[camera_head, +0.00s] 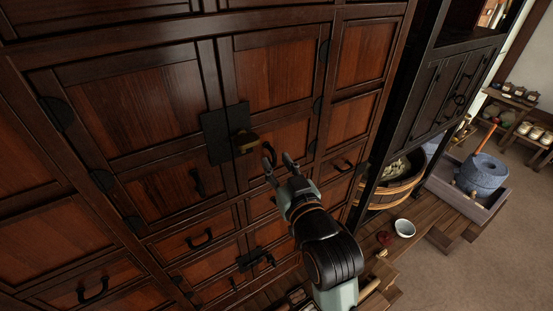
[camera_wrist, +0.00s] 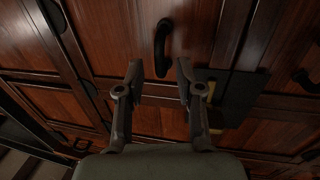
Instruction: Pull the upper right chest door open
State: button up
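The upper right chest door (camera_head: 275,75) is a reddish-brown panelled door and looks shut, flush with the front. Its dark curved handle (camera_head: 269,153) is low on the door, right of the brass padlock (camera_head: 246,141) and its black plate (camera_head: 213,135). My gripper (camera_head: 278,162) is open and empty, its fingertips close to this handle. In the wrist view, the handle (camera_wrist: 162,47) stands upright just beyond my gripper (camera_wrist: 158,72), lined up with the gap between the fingers. I cannot tell whether the fingers touch it.
The upper left door (camera_head: 140,105) has its own handle (camera_head: 198,182). Drawers with dark pulls (camera_head: 200,238) lie below. A black cabinet (camera_head: 440,95), a wooden tub (camera_head: 392,188) and a white bowl (camera_head: 405,228) are to the right. Open floor (camera_head: 490,260) lies at far right.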

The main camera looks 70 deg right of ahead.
jog(key=shift+w+d, duration=0.5)
grip_shut()
jog(key=shift+s, duration=0.1)
